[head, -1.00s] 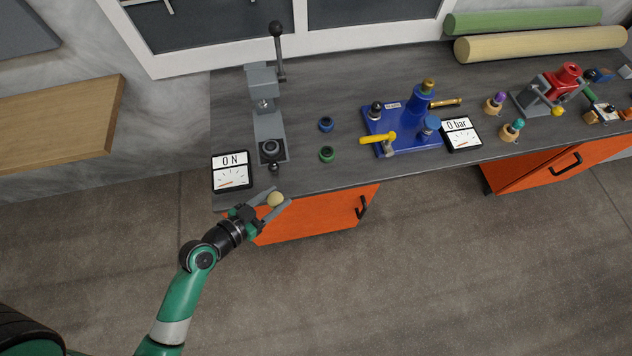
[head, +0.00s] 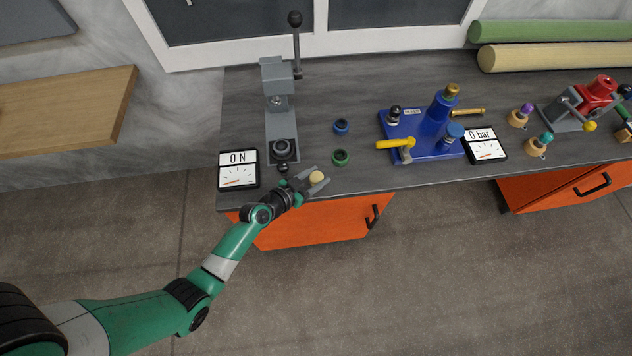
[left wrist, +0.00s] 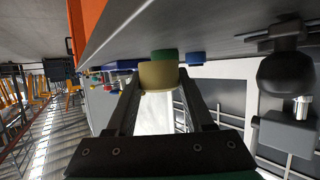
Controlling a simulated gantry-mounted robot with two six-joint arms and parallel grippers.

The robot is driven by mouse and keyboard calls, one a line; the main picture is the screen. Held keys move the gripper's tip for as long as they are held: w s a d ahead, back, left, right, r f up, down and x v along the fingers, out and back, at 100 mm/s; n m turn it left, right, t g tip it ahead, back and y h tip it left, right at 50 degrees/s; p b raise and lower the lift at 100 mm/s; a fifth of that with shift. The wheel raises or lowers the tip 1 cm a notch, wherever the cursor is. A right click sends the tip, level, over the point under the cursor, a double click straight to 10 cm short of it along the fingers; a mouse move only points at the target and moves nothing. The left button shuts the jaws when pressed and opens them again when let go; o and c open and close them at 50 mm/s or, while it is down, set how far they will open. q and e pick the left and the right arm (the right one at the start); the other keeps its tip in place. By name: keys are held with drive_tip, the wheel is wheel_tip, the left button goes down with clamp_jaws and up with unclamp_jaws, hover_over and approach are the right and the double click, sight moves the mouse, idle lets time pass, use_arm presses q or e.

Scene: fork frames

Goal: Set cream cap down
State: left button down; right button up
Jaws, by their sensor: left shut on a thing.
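The cream cap (head: 317,177) is between the fingers of my left gripper (head: 314,180), near the bench's front edge in the head view. In the left wrist view the cream cap (left wrist: 158,75) sits at the tips of the left gripper (left wrist: 160,88), which is shut on it. Whether the cap touches the bench cannot be told. A green cap (head: 340,157) and a blue cap (head: 341,125) stand on the bench beyond it, in a row; they also show behind the cream cap in the left wrist view. My right gripper is not in view.
The grey lever press (head: 280,110) stands left of the caps. A gauge marked "0 N" (head: 238,170) lies at the bench's left front. A blue fixture (head: 430,135) with a yellow handle stands to the right. Bare bench top (head: 360,180) lies right of my gripper.

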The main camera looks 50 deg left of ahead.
use_arm(q)
wheel_tip(320, 180, down, 2)
drive_tip(key=shift+f+b, duration=0.2)
drive_tip(key=shift+b, duration=0.1)
drive_tip(key=shift+s+r, duration=0.1)
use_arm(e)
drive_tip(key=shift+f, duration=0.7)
use_arm(q)
drive_tip(key=shift+f, duration=0.25)
drive_tip(key=shift+c, duration=1.4)
unclamp_jaws()
drive_tip(key=shift+r, duration=0.1)
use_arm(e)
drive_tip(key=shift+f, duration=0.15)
use_arm(q)
drive_tip(key=shift+s+r, duration=0.2)
drive_tip(key=shift+r, duration=0.1)
drive_tip(key=p+v, duration=0.2)
drive_tip(key=v, duration=0.9)
drive_tip(key=shift+s, duration=0.25)
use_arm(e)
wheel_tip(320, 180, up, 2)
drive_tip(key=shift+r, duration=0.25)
